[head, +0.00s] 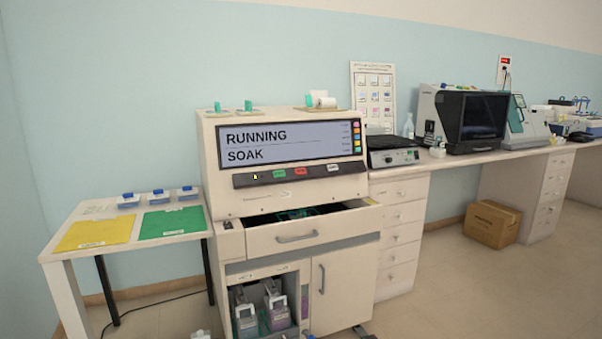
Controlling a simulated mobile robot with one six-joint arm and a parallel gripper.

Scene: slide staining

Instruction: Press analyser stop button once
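The analyser (215,165) is a cream cabinet in the middle of the head view. Its screen (300,142) reads "RUNNING" and "SOAK". Below the screen is a dark button strip (316,171). Nothing touches the strip. My gripper does not show clearly in this view.
The analyser's drawer (312,237) is partly open below the strip. A side table (62,261) at left holds yellow and green mats and several blue-lidded containers. A bench with instruments runs right. A cardboard box (492,223) stands on the floor; floor at right is clear.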

